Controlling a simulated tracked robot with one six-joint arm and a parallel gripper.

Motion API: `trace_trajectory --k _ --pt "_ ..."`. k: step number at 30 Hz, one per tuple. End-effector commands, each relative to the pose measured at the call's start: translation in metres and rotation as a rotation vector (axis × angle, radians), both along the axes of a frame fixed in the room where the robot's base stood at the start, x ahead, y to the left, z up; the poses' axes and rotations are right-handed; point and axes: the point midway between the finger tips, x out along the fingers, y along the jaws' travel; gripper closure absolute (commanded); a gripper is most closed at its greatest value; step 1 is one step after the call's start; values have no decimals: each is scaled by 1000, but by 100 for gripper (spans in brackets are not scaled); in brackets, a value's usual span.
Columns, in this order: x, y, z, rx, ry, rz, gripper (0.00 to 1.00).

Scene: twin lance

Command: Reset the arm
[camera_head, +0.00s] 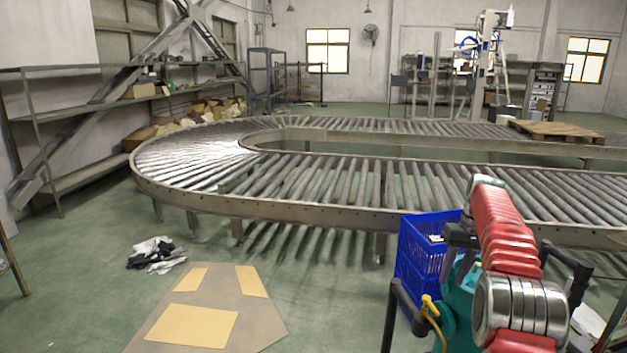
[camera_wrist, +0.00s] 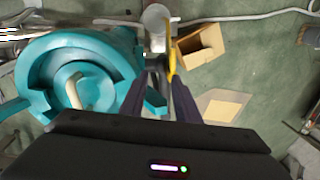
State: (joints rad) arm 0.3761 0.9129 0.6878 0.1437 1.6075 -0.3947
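My arm (camera_head: 505,235), with red ribbed covering and a silver ringed joint, rises at the right of the head view. My gripper (camera_wrist: 158,90) shows in the wrist view as two dark fingers pointing up the picture. The fingers stand apart with a gap between them, and I see nothing held. A thin yellow part shows close to the right finger.
A roller conveyor (camera_head: 330,195) loops across the middle. A blue crate (camera_head: 425,258) stands beside my arm. Flat cardboard (camera_head: 210,310) and dark and white cloths (camera_head: 155,255) lie on the green floor. An open cardboard box (camera_wrist: 200,48) shows in the wrist view. Shelves line the left wall.

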Motion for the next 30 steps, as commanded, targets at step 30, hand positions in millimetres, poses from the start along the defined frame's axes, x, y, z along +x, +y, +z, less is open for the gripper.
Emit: trace_trajectory --k 30 --pt "-110 80 26 -104 -60 -190 71"
